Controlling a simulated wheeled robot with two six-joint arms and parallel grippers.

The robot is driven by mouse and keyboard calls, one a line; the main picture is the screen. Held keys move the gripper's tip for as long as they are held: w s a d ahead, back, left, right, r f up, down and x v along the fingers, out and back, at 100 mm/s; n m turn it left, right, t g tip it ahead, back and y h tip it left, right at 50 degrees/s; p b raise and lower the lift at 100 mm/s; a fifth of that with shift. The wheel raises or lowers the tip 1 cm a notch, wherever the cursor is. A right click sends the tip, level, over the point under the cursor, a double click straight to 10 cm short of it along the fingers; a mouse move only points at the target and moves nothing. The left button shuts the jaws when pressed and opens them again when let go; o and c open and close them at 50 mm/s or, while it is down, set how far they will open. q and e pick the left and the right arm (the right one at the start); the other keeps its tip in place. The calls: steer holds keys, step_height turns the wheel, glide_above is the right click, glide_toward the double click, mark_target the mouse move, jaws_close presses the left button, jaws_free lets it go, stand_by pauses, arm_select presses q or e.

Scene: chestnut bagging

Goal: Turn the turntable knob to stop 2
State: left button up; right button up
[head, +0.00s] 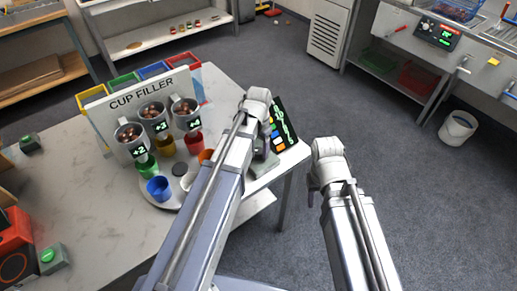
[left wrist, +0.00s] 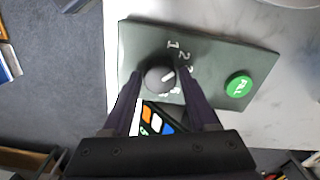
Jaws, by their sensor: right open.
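The round dark knob (left wrist: 158,79) has a white pointer mark slanting up and to the right. It sits on a dark green panel (left wrist: 145,35) with white stop numbers 1, 2 and more beside it. Which number the mark meets is unclear. The fingers of my left gripper (left wrist: 162,72) stand on both sides of the knob, very close to it; whether they press on it is unclear. In the head view the panel (head: 263,165) is partly behind my left arm. My right gripper (head: 312,197) hangs off the table, mostly hidden by its wrist. The turntable (head: 165,203) carries coloured cups.
A green button (left wrist: 239,86) is on the panel. A dark display (head: 283,125) with coloured tiles stands by the table's edge. The cup filler board (head: 140,88) with its grey hoppers stands behind the turntable. Floor is free right of the table.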

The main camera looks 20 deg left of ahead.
mark_target(259, 151)
arm_select(q)
steer(key=shift+o, duration=1.3)
steer(key=shift+r, duration=0.1)
step_height(259, 151, up, 8)
steer(key=p, duration=0.8)
steer(key=shift+f, duration=0.2)
steer(key=s+d+y, duration=0.1)
steer(key=s+d, duration=0.9)
steer(key=s, duration=0.4)
steer(key=shift+s+d+n, duration=0.2)
steer(key=shift+d+n, duration=0.1)
steer(key=shift+n, duration=0.1)
